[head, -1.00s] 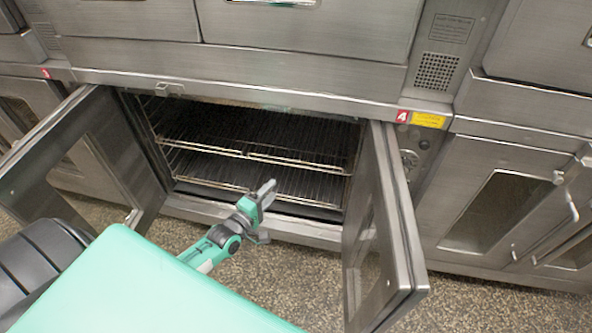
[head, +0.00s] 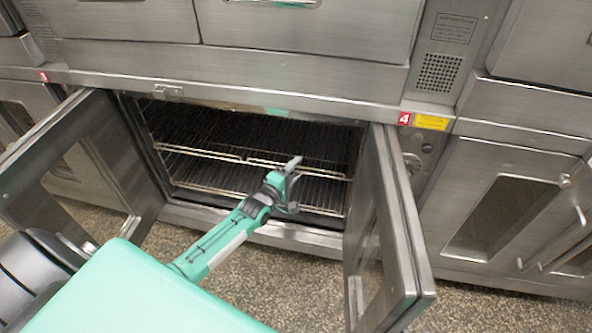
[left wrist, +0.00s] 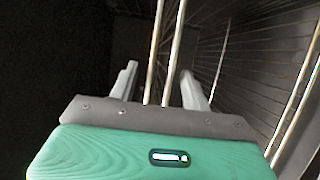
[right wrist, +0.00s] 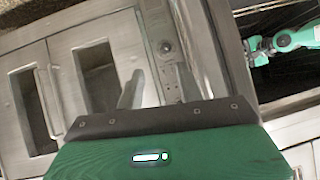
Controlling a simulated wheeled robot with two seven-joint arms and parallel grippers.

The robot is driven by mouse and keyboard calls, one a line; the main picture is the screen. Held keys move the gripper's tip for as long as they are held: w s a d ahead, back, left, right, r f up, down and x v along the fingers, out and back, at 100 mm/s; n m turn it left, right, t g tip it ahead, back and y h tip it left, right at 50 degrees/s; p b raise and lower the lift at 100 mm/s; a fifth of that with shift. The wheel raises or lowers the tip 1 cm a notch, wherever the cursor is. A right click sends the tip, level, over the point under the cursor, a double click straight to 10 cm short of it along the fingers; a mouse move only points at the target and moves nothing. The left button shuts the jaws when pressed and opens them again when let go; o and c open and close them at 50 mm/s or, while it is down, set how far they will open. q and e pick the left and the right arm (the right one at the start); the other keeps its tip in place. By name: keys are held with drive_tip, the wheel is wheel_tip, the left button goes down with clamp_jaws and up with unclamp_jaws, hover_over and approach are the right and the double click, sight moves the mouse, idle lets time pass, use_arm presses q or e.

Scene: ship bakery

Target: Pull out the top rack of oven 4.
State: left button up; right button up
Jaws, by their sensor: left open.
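Oven 4 stands open, with its red number label (head: 404,118) at the upper right of the opening. Its top rack (head: 200,153) is a wire rack inside the cavity, with a double front rail. My left gripper (head: 291,183) is open at the oven mouth, close to the right half of that rail. In the left wrist view, two rack bars (left wrist: 163,50) run between the spread fingers; I cannot tell whether they touch. My right gripper (right wrist: 158,88) shows only in its wrist view, with its fingers apart and nothing between them.
A lower rack (head: 215,190) sits beneath the top one. The left door (head: 100,165) and right door (head: 385,230) are swung outward on either side of the opening. Closed ovens stand on both sides. Speckled floor (head: 480,295) lies clear in front.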

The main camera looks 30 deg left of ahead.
use_arm(q)
drive_tip(key=shift+w, duration=0.5)
clamp_jaws()
drive_tip(key=shift+d, duration=0.1)
